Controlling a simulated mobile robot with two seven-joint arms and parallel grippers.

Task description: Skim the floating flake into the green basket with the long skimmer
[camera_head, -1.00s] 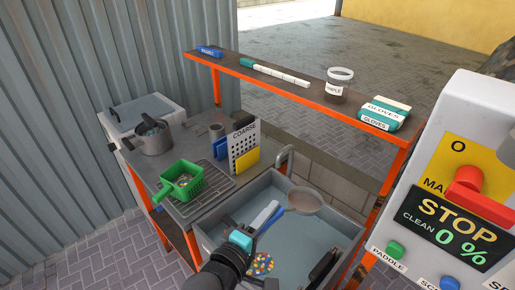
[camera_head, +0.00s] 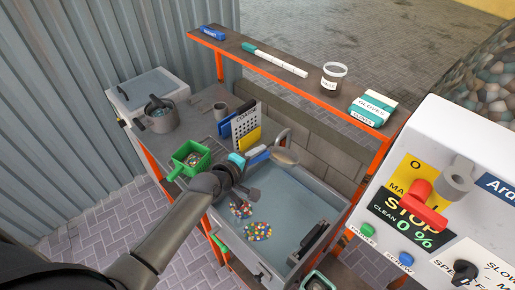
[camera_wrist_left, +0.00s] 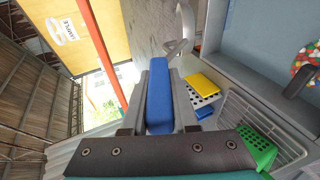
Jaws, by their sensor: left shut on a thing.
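My left gripper (camera_head: 248,157) is shut on the blue handle of the long skimmer (camera_head: 285,157). In the left wrist view the blue handle (camera_wrist_left: 158,95) lies between the two grey fingers. Multicoloured flakes form two patches (camera_head: 257,231) in the grey tank (camera_head: 300,205). The green basket (camera_head: 203,160) stands on the counter left of the gripper, with some flakes inside. It shows partly in the left wrist view (camera_wrist_left: 262,150). My right gripper is not in view.
A white perforated board (camera_head: 246,121) marked COARSE, with a yellow block, stands behind the basket. A grey pot (camera_head: 160,116) is farther left. The orange-edged shelf (camera_head: 300,82) holds a jar, a pen and a gloves box. The control panel (camera_head: 440,200) is at right.

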